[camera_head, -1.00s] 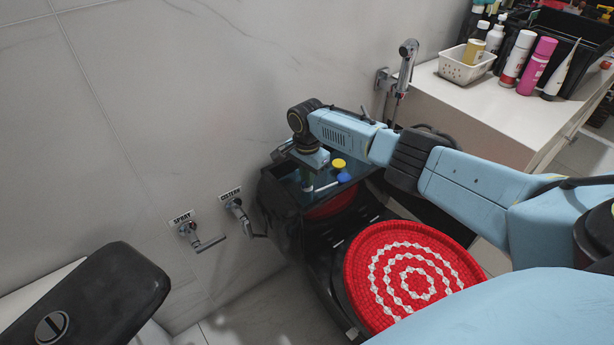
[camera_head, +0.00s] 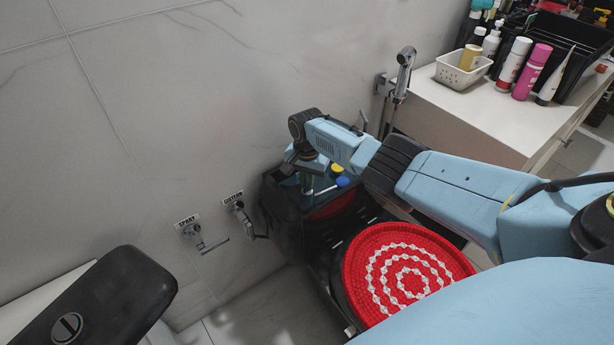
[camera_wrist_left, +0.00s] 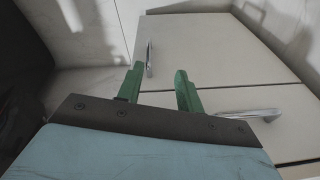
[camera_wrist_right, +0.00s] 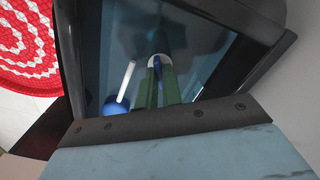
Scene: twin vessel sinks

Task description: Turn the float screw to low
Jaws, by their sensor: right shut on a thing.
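The open black cistern (camera_head: 283,212) stands against the wall, with water and fittings inside. My right gripper (camera_head: 306,186) reaches down into it. In the right wrist view its green fingers (camera_wrist_right: 158,82) are shut on a small blue piece, apparently the float screw (camera_wrist_right: 160,72), by a white ring. The fingers hide most of it, so its setting cannot be told. A white rod (camera_wrist_right: 125,80) and a blue ball (camera_wrist_right: 115,107) lie to the left of the fingers. My left gripper (camera_wrist_left: 160,82) is open and empty, before white drawers.
A red and white round cover (camera_head: 408,275) lies on the toilet in front of the cistern. Wall taps labelled spray (camera_head: 198,236) and cistern (camera_head: 242,212) are to the left. A white counter (camera_head: 455,115) with bottles is right. A black slab (camera_head: 110,300) lies front left.

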